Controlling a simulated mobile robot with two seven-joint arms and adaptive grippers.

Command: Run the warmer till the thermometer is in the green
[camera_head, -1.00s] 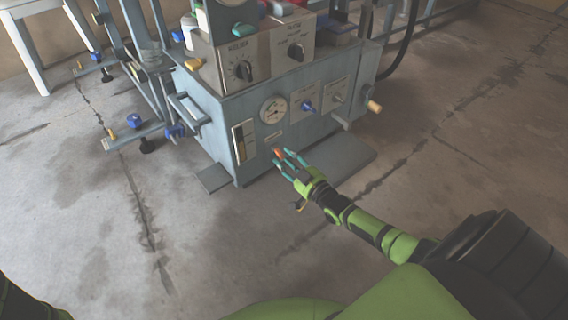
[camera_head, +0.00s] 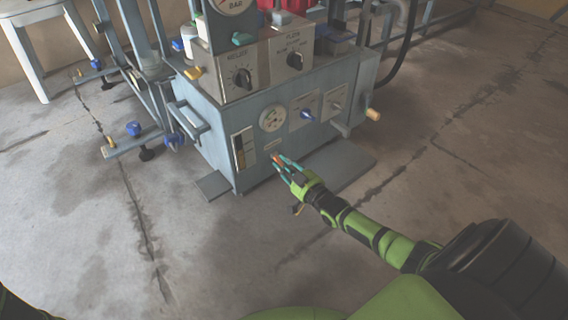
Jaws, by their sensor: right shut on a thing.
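A grey-blue press cabinet (camera_head: 210,138) stands ahead of me. Its front carries a round dial (camera_head: 272,118) and a narrow upright gauge panel (camera_head: 243,147) with dark and yellowish parts. I cannot read a needle or level, nor tell which one is the thermometer. My right gripper (camera_head: 280,163), green with teal fingers, is at the lower front of the cabinet, below the dial. It is shut on a small orange piece (camera_head: 277,159), partly hidden by the fingers. My left gripper is out of view.
Above are two dark knobs (camera_head: 243,79) (camera_head: 294,60) on a panel. A blue knob (camera_head: 307,115) and a crank with a wooden grip (camera_head: 373,114) are right of the dial. A stool (camera_head: 47,55) stands at the far left. The floor (camera_head: 90,230) in front is clear.

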